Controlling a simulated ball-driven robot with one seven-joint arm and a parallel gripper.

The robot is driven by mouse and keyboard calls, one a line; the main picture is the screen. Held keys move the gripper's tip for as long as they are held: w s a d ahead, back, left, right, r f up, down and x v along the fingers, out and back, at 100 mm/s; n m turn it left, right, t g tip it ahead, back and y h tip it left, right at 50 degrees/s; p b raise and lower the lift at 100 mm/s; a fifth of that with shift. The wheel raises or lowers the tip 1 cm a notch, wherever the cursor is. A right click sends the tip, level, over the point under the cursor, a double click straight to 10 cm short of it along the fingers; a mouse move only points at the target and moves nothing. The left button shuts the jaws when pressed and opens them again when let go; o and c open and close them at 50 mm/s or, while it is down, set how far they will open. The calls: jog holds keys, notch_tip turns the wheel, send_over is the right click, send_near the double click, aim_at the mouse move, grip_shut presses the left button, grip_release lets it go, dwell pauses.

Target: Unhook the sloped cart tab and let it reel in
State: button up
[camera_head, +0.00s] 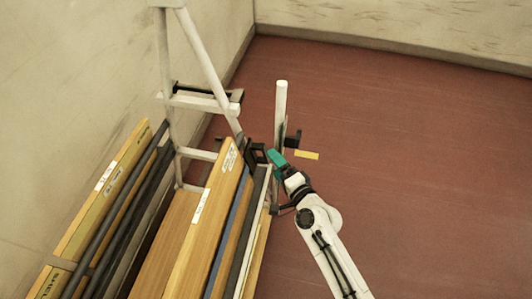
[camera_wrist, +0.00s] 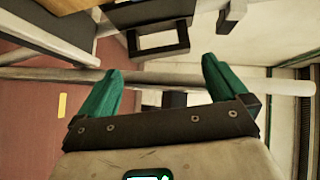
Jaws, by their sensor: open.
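My gripper (camera_head: 277,157) has teal fingers and is open, at the right side of the sloped cart (camera_head: 201,155). In the wrist view the open gripper (camera_wrist: 162,76) faces a pale bar (camera_wrist: 160,79) that crosses beyond the fingers. A black rectangular loop (camera_wrist: 158,40) lies just past the fingertips, with nothing held between them. In the head view a black bracket (camera_head: 255,150) sits left of the fingertips by the cart's end. I cannot tell which black part is the tab, or whether a strap runs from it.
Long wooden and dark boards (camera_head: 195,225) lean in the cart. A white post (camera_head: 280,115) with a black fitting (camera_head: 293,138) stands right beside my gripper. A yellow strip (camera_head: 306,155) shows against the red floor (camera_head: 420,170). The floor to the right is clear.

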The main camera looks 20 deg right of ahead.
aim_at(259, 158)
jog(key=w, duration=0.4)
jog(key=w+a+f, duration=0.1)
jog(key=w, duration=0.1)
jog(key=shift+w+b, duration=0.35)
jog(key=c, duration=1.1)
